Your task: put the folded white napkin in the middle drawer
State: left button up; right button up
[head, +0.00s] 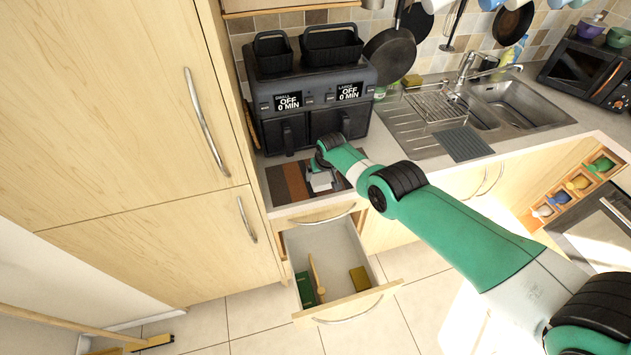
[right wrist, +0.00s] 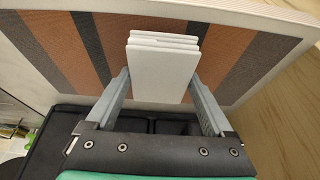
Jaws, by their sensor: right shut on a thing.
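The folded white napkin (head: 321,183) is at the striped mat on the counter, just in front of the black two-drawer appliance. My right gripper (head: 318,172) is shut on it. In the right wrist view the napkin (right wrist: 162,62) is a layered white block between the two grey fingers of the gripper (right wrist: 163,82), with the mat behind it. I cannot tell whether it still touches the mat. The open drawer (head: 376,268) is pulled out below the counter, under a closed drawer front (head: 320,214). My left gripper is not in view.
The open drawer holds a green box (head: 305,289), a wooden utensil (head: 316,277) and an olive-yellow block (head: 360,279), with bare floor between them. The appliance (head: 310,95) stands behind the mat (head: 284,184). A tall cabinet (head: 130,110) is at the left; the sink (head: 520,103) is at the right.

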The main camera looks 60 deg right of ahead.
notch_tip(320, 180, down, 2)
jog(key=shift+f+b, duration=0.15)
jog(key=shift+b, duration=0.35)
jog(key=shift+r, duration=0.2)
jog(key=shift+f, duration=0.1)
jog(key=o, duration=1.2)
jog(key=shift+c, duration=0.2)
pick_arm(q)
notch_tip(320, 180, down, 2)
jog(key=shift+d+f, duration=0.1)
